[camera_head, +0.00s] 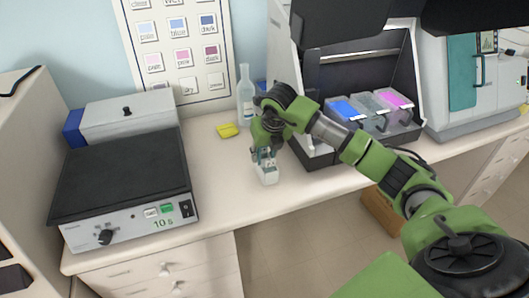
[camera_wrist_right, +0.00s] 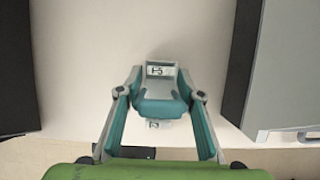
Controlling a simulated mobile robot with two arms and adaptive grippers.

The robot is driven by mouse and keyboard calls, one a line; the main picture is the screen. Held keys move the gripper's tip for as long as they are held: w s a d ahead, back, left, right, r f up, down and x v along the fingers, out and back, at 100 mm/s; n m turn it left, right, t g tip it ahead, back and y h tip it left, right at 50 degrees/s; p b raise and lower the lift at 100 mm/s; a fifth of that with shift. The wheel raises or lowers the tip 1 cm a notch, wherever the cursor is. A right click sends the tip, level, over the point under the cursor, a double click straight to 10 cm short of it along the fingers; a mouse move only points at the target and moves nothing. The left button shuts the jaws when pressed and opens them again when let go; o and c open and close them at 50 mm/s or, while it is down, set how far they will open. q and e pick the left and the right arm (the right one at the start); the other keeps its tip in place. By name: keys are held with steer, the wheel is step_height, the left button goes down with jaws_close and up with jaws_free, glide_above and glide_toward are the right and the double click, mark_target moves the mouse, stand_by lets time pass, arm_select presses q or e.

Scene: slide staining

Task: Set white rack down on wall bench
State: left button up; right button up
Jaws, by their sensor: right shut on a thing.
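The small white rack (camera_head: 267,174) is at the front part of the pale wall bench (camera_head: 222,196), between the hotplate box and the dark staining station. My right gripper (camera_head: 264,157) points down and is shut on the top of the rack. In the right wrist view the rack (camera_wrist_right: 161,71), with a small dark-marked label, sits between the fingers of my right gripper (camera_wrist_right: 160,88). The rack looks upright and at or just above the bench; I cannot tell if it touches. My left gripper is not in view.
A black-topped device (camera_head: 125,175) reading "10 s" stands left. A dark station with blue, grey and pink trays (camera_head: 345,110) stands right. Bare bench surrounds the rack; the front edge is close.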

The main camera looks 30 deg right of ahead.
steer(key=o, duration=1.1)
steer(key=shift+r, duration=0.2)
steer(key=shift+s+r, duration=0.15)
steer(key=shift+r, duration=0.2)
steer(key=b+v, duration=0.2)
steer(key=v, duration=0.9)
steer(key=shift+s, duration=0.1)
